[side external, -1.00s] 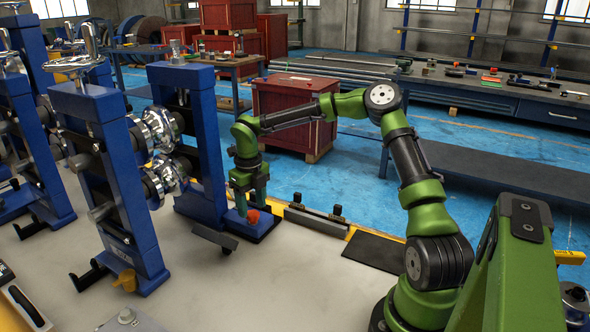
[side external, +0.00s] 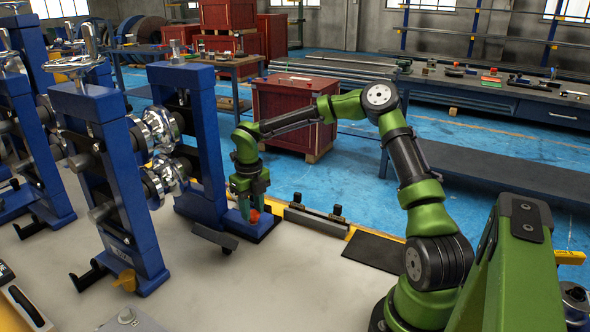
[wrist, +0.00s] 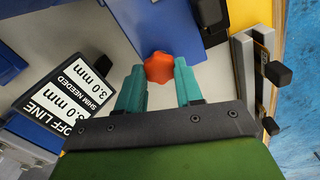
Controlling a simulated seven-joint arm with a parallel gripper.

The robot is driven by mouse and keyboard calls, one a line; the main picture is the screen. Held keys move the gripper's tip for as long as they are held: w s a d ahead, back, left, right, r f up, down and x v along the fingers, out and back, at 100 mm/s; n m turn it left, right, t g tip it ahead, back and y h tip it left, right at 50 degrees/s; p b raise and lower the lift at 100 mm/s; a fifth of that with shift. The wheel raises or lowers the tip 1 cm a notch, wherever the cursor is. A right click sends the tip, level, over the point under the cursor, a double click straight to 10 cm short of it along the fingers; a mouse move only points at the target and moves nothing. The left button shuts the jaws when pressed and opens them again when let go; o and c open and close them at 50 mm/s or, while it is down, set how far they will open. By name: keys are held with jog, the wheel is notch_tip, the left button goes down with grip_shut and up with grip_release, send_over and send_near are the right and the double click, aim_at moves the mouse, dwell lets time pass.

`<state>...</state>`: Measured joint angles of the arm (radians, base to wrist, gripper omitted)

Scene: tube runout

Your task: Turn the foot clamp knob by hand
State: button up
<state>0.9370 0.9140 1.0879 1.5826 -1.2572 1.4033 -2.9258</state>
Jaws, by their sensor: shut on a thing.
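The foot clamp knob is an orange-red lobed knob (wrist: 159,67), seen close up in the wrist view. In the side view the knob (side external: 254,216) is low on the blue foot of the roll stand (side external: 203,140). My gripper (wrist: 159,75) points down at it, with its two teal fingers on either side of the knob, shut on it. In the side view my gripper (side external: 249,208) is at the stand's foot, and the fingers partly hide the knob. The shaft under the knob is hidden.
A sign reading "OFF LINE, SHIM NEEDED 3.0 mm" (wrist: 65,85) lies left of my fingers. A metal rail with black knobs (side external: 315,222) is to the right. A dark mat (side external: 374,251) lies nearer my base.

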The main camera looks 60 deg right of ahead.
jog(key=shift+m, duration=0.9)
jog(key=o, duration=0.9)
jog(key=shift+m, duration=0.3)
jog(key=shift+r, duration=3)
